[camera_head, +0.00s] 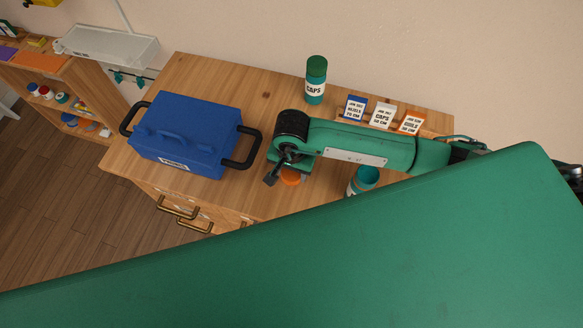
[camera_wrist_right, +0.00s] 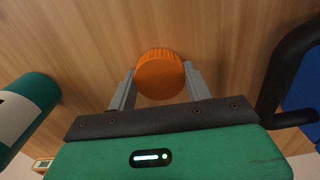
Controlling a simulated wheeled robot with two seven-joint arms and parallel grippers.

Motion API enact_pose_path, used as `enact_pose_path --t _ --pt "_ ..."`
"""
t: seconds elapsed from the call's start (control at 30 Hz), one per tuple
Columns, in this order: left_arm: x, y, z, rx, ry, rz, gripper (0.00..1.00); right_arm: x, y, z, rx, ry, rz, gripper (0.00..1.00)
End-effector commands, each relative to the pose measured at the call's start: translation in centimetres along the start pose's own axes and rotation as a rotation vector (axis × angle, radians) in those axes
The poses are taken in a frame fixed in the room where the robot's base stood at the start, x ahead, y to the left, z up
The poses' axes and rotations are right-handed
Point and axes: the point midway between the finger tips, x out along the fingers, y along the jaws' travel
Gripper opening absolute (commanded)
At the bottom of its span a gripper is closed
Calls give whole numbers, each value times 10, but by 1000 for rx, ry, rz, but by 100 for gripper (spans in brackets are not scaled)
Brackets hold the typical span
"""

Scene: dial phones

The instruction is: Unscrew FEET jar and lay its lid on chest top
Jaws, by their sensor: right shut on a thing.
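An orange ribbed lid (camera_wrist_right: 160,75) sits between the two fingers of my right gripper (camera_wrist_right: 160,82) in the wrist view, close to the wooden chest top (camera_wrist_right: 95,45). Whether the lid touches the wood is unclear. In the head view my right gripper (camera_head: 277,173) is over the front middle of the chest top (camera_head: 268,85), and the orange lid (camera_head: 291,177) shows partly beside it. A teal jar (camera_head: 364,180), seemingly open, stands to the right, partly hidden by my arm; its label cannot be read. My left gripper is out of view.
A blue box (camera_head: 190,130) with black handles stands at left on the chest. A green-capped CAPS jar (camera_head: 315,82) stands at the back. Several label cards (camera_head: 381,115) stand at the back right. A shelf (camera_head: 75,85) with small jars is at far left.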

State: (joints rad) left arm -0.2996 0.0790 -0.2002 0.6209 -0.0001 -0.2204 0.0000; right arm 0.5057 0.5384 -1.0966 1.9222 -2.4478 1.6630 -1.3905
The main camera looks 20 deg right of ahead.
Motion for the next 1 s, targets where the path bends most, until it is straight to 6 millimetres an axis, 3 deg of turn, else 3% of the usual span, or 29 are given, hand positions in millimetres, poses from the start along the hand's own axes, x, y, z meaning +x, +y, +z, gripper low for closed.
enact_pose_path --t 0.33,0.37,0.47,0.83,1.0 --pt "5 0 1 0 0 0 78 4 0 0 0 1 -1 23" --pt "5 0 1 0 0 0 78 4 0 0 0 0 -1 52" --pt "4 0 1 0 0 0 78 3 0 0 0 0 -1 72" --pt "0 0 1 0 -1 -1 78 -1 0 0 0 0 -1 72" --pt "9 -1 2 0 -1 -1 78 -20 -1 -1 -3 4 -5 72"
